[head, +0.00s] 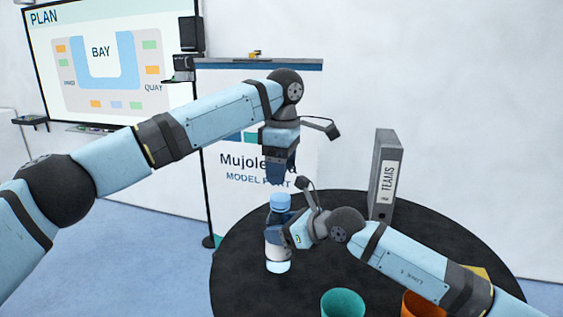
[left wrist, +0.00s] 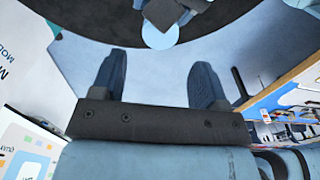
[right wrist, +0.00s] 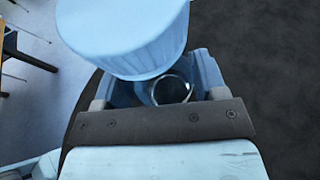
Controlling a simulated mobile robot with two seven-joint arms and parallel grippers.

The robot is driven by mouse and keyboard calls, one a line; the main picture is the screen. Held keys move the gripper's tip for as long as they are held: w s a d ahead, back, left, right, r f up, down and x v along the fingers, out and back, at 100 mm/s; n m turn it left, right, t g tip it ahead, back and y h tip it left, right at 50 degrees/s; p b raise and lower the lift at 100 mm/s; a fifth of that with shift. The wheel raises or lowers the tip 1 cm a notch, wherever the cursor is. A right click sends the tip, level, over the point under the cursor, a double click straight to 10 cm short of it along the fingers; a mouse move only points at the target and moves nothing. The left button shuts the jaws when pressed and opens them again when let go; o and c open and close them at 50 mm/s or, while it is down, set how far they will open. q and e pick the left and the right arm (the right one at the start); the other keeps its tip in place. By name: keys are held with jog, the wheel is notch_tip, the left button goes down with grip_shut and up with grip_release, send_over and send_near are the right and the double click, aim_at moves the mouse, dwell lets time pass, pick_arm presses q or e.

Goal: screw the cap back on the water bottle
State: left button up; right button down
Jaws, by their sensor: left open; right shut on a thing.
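The water bottle (head: 278,266) stands upright near the left edge of the black round table. Its light blue cap (head: 281,201) sits on top of it; I cannot tell how tight it is. The cap fills the upper part of the right wrist view (right wrist: 125,35) and is a pale blue disc in the left wrist view (left wrist: 160,34). My right gripper (head: 276,238) is shut around the bottle's body, below the cap. My left gripper (head: 281,178) points down above the cap, open and empty, its two fingers (left wrist: 157,78) apart and not touching the cap.
On the black table (head: 240,285) stand a green cup (head: 343,303) and an orange cup (head: 424,304) at the front. A grey "TEAMS" binder (head: 385,175) stands upright at the back. A board (head: 110,60) and a poster (head: 240,165) are behind.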

aim_at(280, 196)
pick_arm(q)
notch_tip(280, 196, down, 7)
jog(key=shift+a+r, duration=0.1)
jog(key=shift+a, duration=0.05)
dwell(0.4)
jog(key=c, duration=0.9)
jog(key=m, duration=0.3)
jog(key=shift+w, duration=0.1)
jog(key=shift+c, duration=0.2)
jog(key=o, duration=1)
